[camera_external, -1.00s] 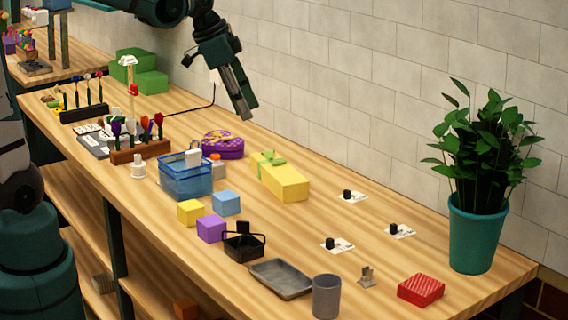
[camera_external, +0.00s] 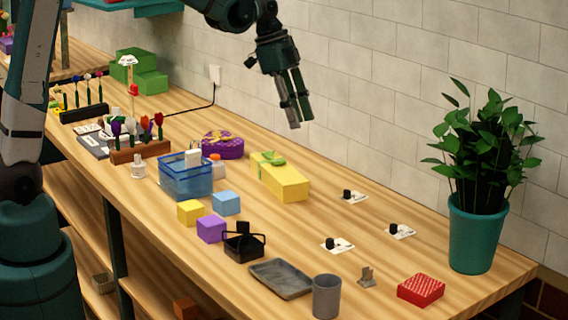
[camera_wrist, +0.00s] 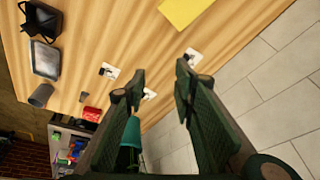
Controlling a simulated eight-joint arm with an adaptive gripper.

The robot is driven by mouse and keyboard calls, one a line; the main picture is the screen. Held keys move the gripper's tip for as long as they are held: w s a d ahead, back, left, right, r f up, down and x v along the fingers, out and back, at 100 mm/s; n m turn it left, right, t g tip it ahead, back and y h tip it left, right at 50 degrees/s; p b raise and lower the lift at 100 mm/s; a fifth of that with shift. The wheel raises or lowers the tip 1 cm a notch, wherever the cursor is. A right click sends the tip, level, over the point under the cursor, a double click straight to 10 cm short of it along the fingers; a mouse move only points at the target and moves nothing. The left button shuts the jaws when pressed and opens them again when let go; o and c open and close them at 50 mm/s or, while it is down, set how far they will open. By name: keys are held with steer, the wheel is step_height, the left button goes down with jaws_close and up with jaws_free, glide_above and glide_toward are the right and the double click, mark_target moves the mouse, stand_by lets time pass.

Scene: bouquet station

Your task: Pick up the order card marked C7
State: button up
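Three white order cards, each with a black knob-like piece on it, lie on the right part of the table: a back card (camera_external: 359,198), a right card (camera_external: 406,233) and a front card (camera_external: 344,246). Their marks are too small to read, so I cannot tell which is C7. In the wrist view they show as one card on the left (camera_wrist: 112,73), one at the upper right (camera_wrist: 195,57) and one (camera_wrist: 151,94) beside my left finger. My gripper (camera_external: 296,115) is open and empty, high above the table near the wall, behind the yellow gift box.
A yellow gift box (camera_external: 281,180) lies left of the cards. A grey tray (camera_external: 281,280), grey cup (camera_external: 326,297), small grey stand (camera_external: 367,277) and red box (camera_external: 421,289) lie in front. A tall potted plant (camera_external: 474,230) stands right.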

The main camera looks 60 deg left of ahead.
steer(key=w+f+m+g+p, duration=0.1)
steer(key=w+f+m, duration=0.2)
steer(key=w+f, duration=0.35)
steer(key=m+g+h+p, duration=0.1)
steer(key=m+h, duration=0.1)
steer(key=m, duration=0.1)
glide_toward(344, 197)
steer(key=r, duration=0.1)
steer(key=shift+w+r, duration=0.2)
steer(key=shift+w, duration=0.25)
steer(key=shift+f, duration=0.1)
steer(key=shift+x, duration=1.15)
steer(key=shift+f, duration=0.1)
steer(key=shift+p+x, duration=0.45)
steer(key=shift+x, duration=2.1)
steer(key=shift+c, duration=0.5)
steer(key=c, duration=0.7)
